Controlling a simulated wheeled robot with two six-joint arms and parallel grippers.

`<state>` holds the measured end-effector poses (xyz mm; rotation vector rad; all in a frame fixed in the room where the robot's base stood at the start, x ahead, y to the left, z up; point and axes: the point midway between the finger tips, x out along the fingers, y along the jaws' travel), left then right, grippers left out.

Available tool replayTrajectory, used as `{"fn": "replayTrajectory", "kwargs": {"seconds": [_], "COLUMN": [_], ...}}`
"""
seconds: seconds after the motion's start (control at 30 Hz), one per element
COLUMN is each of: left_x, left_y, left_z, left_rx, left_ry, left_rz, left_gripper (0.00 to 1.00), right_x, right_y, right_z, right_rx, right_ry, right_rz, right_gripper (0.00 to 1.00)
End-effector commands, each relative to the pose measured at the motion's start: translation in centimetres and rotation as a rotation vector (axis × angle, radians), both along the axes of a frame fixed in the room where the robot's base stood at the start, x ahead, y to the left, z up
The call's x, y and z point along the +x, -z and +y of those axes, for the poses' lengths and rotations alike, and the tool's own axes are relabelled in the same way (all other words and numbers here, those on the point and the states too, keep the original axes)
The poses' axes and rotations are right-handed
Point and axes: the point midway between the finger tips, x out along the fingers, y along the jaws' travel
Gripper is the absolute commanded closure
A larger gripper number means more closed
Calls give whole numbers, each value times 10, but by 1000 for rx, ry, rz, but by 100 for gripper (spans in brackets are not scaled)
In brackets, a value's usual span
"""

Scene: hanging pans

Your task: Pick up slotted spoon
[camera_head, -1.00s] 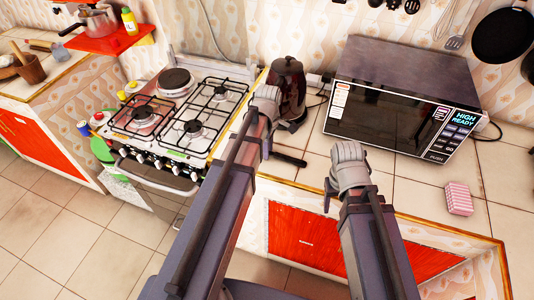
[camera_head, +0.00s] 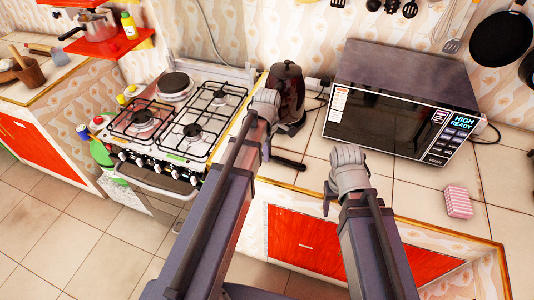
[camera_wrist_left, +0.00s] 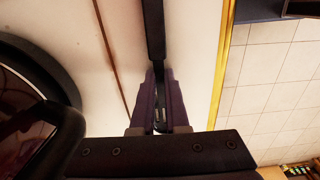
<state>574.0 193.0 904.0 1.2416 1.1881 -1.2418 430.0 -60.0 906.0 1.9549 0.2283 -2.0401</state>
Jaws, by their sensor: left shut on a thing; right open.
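My left gripper (camera_head: 268,146) is over the counter between the stove and the microwave. In the left wrist view its fingers (camera_wrist_left: 159,85) are shut on a dark straight handle (camera_wrist_left: 153,30), which runs away from the fingertips. The dark handle (camera_head: 289,163) also shows in the head view, pointing right. Its other end is hidden, so I cannot tell whether it is the slotted spoon. My right gripper (camera_head: 328,200) is over the counter's front, open; its fingers are mostly hidden by the wrist. Several black utensils (camera_head: 410,9) hang on the back wall, cut off at the top.
A dark kettle-like appliance (camera_head: 287,90) stands just behind my left gripper. The microwave (camera_head: 400,115) fills the counter's back. A pink box (camera_head: 458,200) lies at right. A black pan (camera_head: 501,40) hangs on the wall. A gas stove (camera_head: 180,112) stands at left.

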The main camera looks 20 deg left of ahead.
Motion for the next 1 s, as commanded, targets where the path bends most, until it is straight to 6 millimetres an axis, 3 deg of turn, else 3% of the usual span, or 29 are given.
{"fn": "replayTrajectory", "kwargs": {"seconds": [0.27, 0.7, 1.0], "left_x": [0, 0, 0], "left_y": [-27, -92, -99], "left_z": [0, 0, 0], "left_rx": [0, 0, 0], "left_ry": [0, 0, 0], "left_rz": [0, 0, 0], "left_gripper": [100, 100, 100], "right_x": [0, 0, 0], "right_y": [-27, -92, -99], "right_z": [0, 0, 0], "right_rx": [0, 0, 0], "right_ry": [0, -1, -1], "right_rz": [0, 0, 0], "right_gripper": [40, 40, 40]}}
